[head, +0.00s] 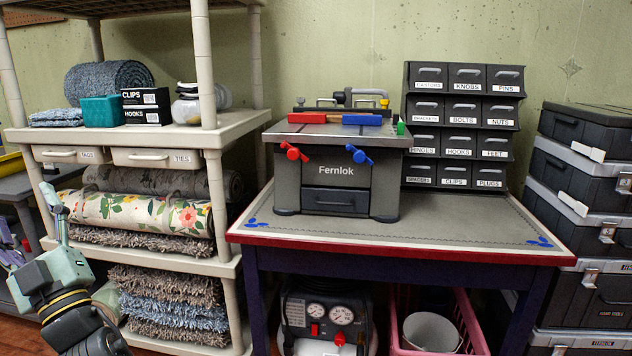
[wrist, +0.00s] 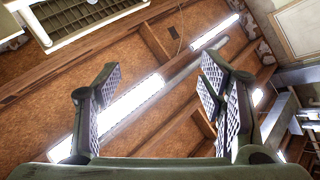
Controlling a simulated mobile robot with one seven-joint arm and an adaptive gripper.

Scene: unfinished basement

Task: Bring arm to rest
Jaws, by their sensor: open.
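My gripper (head: 54,204) is at the left edge of the head view, raised in front of the shelf unit (head: 222,140), with its fingers pointing up. In the wrist view my gripper (wrist: 158,88) is open, with its padded fingers wide apart and nothing between them. Behind the fingers the wrist view shows the wooden ceiling (wrist: 100,62) and its long light tubes (wrist: 130,108). My arm enters the head view from the bottom left corner.
A workbench (head: 420,238) holds a Fernlok machine (head: 338,178) and a black drawer rack (head: 460,128). Stacked dark cases (head: 585,180) stand at the right. The shelves hold rolled rugs (head: 140,212) and a teal bin (head: 100,111). A pink crate (head: 470,318) and a compressor (head: 325,322) sit below the bench.

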